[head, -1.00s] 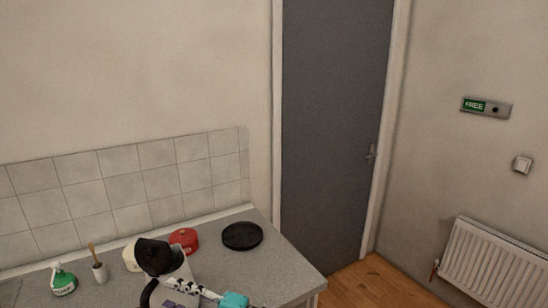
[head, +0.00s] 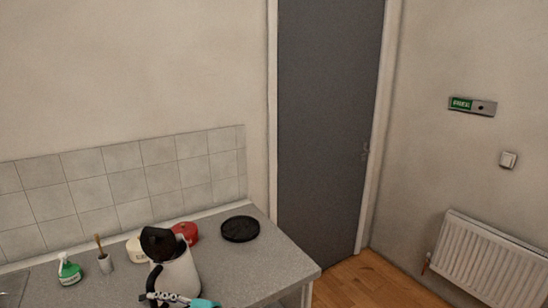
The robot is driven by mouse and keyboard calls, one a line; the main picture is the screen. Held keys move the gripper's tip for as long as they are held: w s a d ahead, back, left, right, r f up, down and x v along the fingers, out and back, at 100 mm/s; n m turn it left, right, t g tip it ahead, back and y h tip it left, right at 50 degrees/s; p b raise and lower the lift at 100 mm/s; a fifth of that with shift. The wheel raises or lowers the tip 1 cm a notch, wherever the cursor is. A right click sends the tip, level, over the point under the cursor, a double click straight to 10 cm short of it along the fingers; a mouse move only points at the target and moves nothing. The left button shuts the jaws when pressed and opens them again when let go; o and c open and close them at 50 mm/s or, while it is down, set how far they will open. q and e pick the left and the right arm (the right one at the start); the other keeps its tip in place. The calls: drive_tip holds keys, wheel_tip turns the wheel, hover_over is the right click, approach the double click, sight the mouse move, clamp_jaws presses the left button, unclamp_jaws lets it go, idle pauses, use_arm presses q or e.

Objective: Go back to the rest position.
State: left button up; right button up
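A white kettle (head: 178,274) with a black lid and a black handle stands on the grey counter, at the bottom of the head view. What seems to be my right gripper (head: 165,298), with black and white links and a teal part to its right, shows at the bottom edge in front of the kettle. Most of it is cut off, so I cannot tell whether it is open or touches the kettle. My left gripper is not in view.
The counter (head: 262,262) also holds a green and white bottle (head: 69,270), a small holder with a brush (head: 105,262), a cream container (head: 134,247), a red container (head: 187,232) and a black round plate (head: 240,229). The counter's right side is clear. A grey door (head: 325,130) and radiator (head: 480,258) stand beyond.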

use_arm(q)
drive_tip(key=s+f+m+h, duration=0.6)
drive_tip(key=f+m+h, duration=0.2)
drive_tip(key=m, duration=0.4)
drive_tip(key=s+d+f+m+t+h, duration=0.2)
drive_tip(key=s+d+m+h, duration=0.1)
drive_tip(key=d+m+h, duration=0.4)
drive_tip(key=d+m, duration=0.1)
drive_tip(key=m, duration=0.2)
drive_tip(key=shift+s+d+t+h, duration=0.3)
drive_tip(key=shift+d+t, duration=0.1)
